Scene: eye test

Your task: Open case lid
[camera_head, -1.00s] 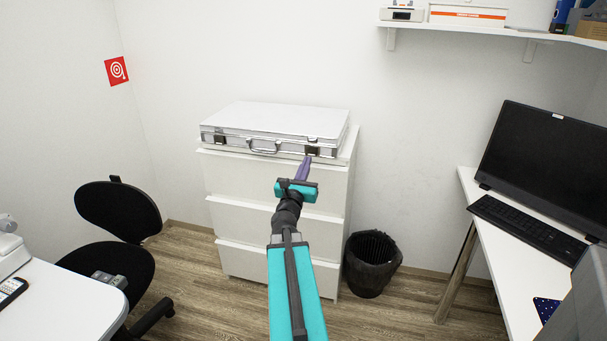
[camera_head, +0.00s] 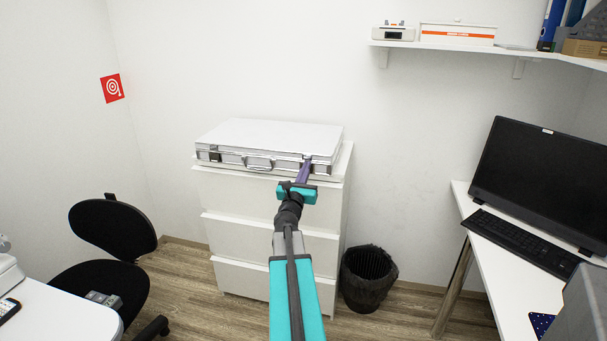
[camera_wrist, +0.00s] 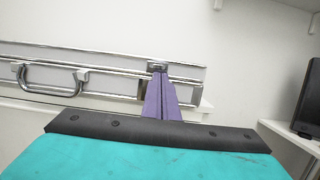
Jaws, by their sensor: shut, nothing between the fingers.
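A white case (camera_head: 270,134) with metal edges lies flat on a white chest of drawers, its lid down. Its handle (camera_head: 259,164) is at the middle of the front, with a dark latch (camera_head: 215,158) to the left. My gripper (camera_head: 307,161) is shut and empty, its purple fingers at the right front of the case. In the wrist view the fingertips (camera_wrist: 157,76) are at the right latch (camera_wrist: 156,67) and partly hide it. I cannot tell whether they touch it. The handle also shows in the wrist view (camera_wrist: 50,78), to the left of the fingers.
The white chest of drawers (camera_head: 250,197) bears the case. A black bin (camera_head: 367,277) stands to its right. A black chair (camera_head: 112,229) is at the left. A desk with a black monitor (camera_head: 540,183) is at the right. A shelf (camera_head: 440,45) hangs on the wall above.

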